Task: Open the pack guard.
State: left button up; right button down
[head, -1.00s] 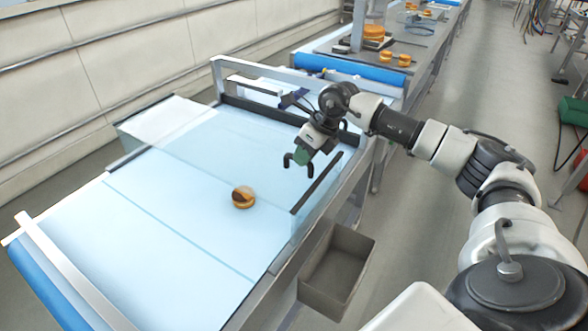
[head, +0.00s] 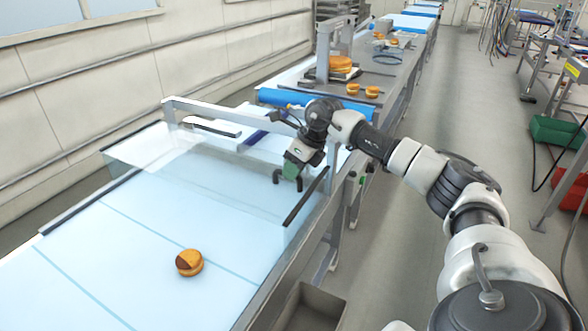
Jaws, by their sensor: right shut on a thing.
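The pack guard (head: 140,150) appears as a clear, see-through cover low over the pale blue belt, in front of a grey frame. Its edges are faint, so I cannot tell exactly how far it is raised. A dark bar (head: 305,197) runs along its right side. My right gripper (head: 287,180) points down beside this bar, near the guard's right side. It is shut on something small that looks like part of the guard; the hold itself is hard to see. My left gripper is not in view.
A filled round (head: 190,262) lies on the belt (head: 120,215) in front of the guard. A grey bin (head: 315,308) hangs at the belt's right side. More rounds (head: 354,89) stand on a bench behind. The floor aisle at the right is open.

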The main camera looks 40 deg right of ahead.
jog(key=shift+a, duration=0.1)
jog(key=c, duration=1.1)
grip_release()
jog(key=shift+s+r, duration=0.1)
jog(key=shift+r, duration=0.3)
jog(key=b+v, duration=0.2)
jog(key=v, duration=0.8)
